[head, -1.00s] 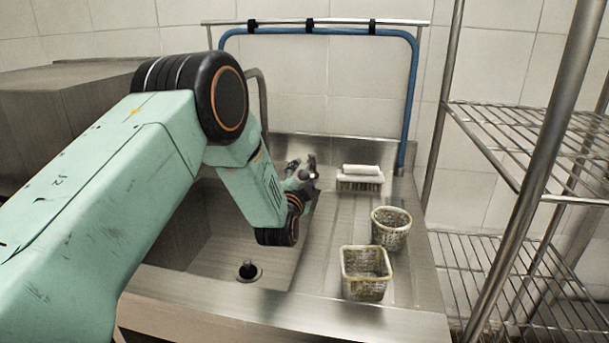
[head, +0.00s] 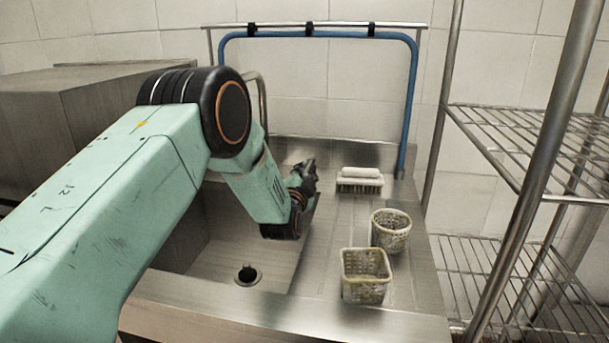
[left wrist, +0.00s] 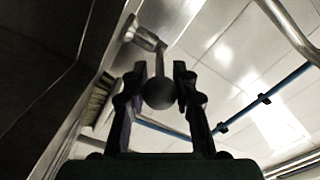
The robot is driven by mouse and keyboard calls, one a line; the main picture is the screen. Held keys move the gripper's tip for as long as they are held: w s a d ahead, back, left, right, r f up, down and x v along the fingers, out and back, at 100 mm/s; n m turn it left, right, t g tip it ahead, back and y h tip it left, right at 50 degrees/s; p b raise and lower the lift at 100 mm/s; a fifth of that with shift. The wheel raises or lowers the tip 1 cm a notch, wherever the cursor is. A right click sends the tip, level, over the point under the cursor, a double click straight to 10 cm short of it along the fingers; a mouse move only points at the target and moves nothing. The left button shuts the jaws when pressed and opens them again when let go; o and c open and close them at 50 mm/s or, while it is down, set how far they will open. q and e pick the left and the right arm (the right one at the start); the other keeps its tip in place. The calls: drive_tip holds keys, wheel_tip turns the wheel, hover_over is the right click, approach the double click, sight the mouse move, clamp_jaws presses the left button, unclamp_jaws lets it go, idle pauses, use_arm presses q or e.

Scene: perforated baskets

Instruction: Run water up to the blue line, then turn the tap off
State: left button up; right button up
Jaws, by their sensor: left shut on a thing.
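My left gripper (head: 307,172) is at the back of the sink, behind its own wrist. In the left wrist view its fingers (left wrist: 159,72) are shut on the ball-ended tap lever (left wrist: 159,93), which runs up to the metal tap body (left wrist: 146,36). The tap spout (head: 262,98) rises behind my arm and also crosses the wrist view (left wrist: 290,32). The steel sink basin (head: 215,255) has a dark drain fitting (head: 248,274) at its bottom. No water stream or blue line in the basin can be made out; my arm hides part of it. My right gripper is not seen.
Two perforated baskets, one square (head: 365,276) and one round (head: 390,231), stand on the drainboard (head: 335,235). A brush (head: 359,181) lies behind them. A blue pipe (head: 411,95) runs along the wall. A wire shelf rack (head: 520,130) stands at right.

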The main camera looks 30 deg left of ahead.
use_arm(q)
clamp_jaws()
drive_tip(key=shift+a, duration=0.1)
drive_tip(key=d+n+g+y, duration=0.1)
drive_tip(key=y, duration=0.1)
drive_tip(key=w+d+n+g+y, duration=0.1)
drive_tip(key=n+y, duration=0.1)
drive_tip(key=d+n+g+y, duration=0.1)
drive_tip(key=y, duration=0.1)
drive_tip(key=shift+w+d+r+n+y, duration=0.25)
drive_tip(key=shift+w+n+y, duration=0.05)
drive_tip(key=shift+w+n, duration=0.1)
idle(0.4)
drive_tip(key=o, duration=0.7)
unclamp_jaws()
drive_tip(key=shift+f, duration=0.2)
